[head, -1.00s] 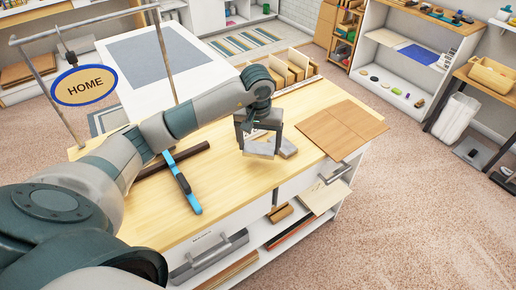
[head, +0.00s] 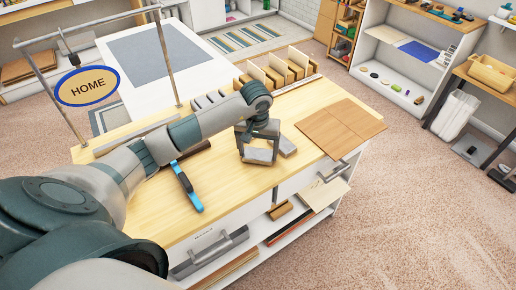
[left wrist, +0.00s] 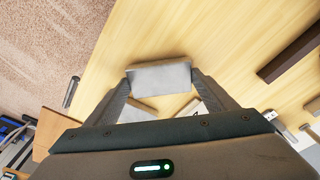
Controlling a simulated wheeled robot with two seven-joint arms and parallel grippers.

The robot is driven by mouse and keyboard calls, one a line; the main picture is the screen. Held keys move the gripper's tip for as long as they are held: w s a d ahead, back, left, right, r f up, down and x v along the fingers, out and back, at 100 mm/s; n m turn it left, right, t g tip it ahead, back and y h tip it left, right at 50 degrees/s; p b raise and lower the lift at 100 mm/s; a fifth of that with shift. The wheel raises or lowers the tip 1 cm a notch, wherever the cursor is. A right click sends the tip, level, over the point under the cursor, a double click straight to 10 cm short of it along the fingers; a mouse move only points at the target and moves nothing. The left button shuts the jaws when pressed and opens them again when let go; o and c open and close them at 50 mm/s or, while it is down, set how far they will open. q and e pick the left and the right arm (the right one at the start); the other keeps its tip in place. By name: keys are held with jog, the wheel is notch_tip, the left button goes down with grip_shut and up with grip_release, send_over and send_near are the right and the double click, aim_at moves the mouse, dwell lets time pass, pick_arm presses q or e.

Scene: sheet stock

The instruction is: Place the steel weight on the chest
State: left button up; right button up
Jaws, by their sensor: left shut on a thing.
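A grey steel weight (head: 259,156), a flat block, is between the fingers of my left gripper (head: 257,146), which is shut on it. The weight also shows in the left wrist view (left wrist: 160,77), between the fingertips. It is over the light wooden top (head: 235,178) of a white unit with drawers, which seems to be the chest. I cannot tell whether the weight touches the top. Another grey block (head: 287,146) lies on the top just right of the gripper. My right gripper is not in view.
Brown wooden squares (head: 340,126) lie on the right of the top. A dark bar (head: 190,153) and a blue-handled tool (head: 187,186) lie left of the gripper. Upright dividers (head: 285,68) stand behind. A HOME sign (head: 87,86) hangs at left. The front of the top is clear.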

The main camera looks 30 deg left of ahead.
aim_at(258, 157)
pick_arm(q)
jog(key=shift+w+f, duration=0.1)
jog(key=shift+f, duration=0.15)
jog(key=o, duration=1.9)
jog(key=shift+c, duration=0.2)
jog(key=shift+r, duration=0.2)
jog(key=shift+r+b, duration=0.2)
jog(key=shift+b, duration=0.1)
notch_tip(258, 157, up, 11)
jog(key=s+b, duration=0.1)
jog(key=b, duration=0.3)
jog(key=shift+s+d+r, duration=0.2)
jog(key=shift+s+d, duration=0.05)
